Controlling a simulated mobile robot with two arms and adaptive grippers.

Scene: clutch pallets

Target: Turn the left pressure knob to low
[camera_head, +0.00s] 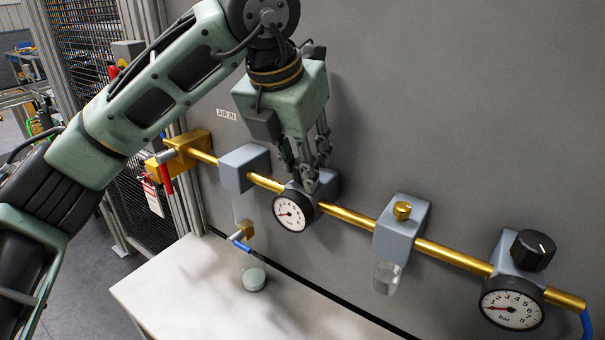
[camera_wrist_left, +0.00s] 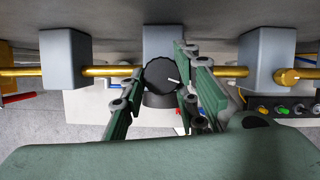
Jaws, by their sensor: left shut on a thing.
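The left pressure knob (camera_wrist_left: 161,75) is black with a white pointer line, on top of a grey regulator block (camera_head: 327,187) on the brass pipe. In the left wrist view its pointer line aims to the right and slightly down. My left gripper (camera_wrist_left: 154,88) is shut on this knob, one finger on each side. In the head view the gripper (camera_head: 312,180) reaches it from above and hides the knob. The round gauge (camera_head: 293,211) below has a red needle pointing to the low left side of its scale. My right gripper is in neither view.
A second black knob (camera_head: 533,250) and gauge (camera_head: 512,304) sit at the right. A grey block (camera_head: 402,228) with a brass knob and a filter block (camera_head: 245,168) flank the left regulator. A red-handled valve (camera_head: 167,178) is at the left. The white table (camera_head: 178,283) lies below.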

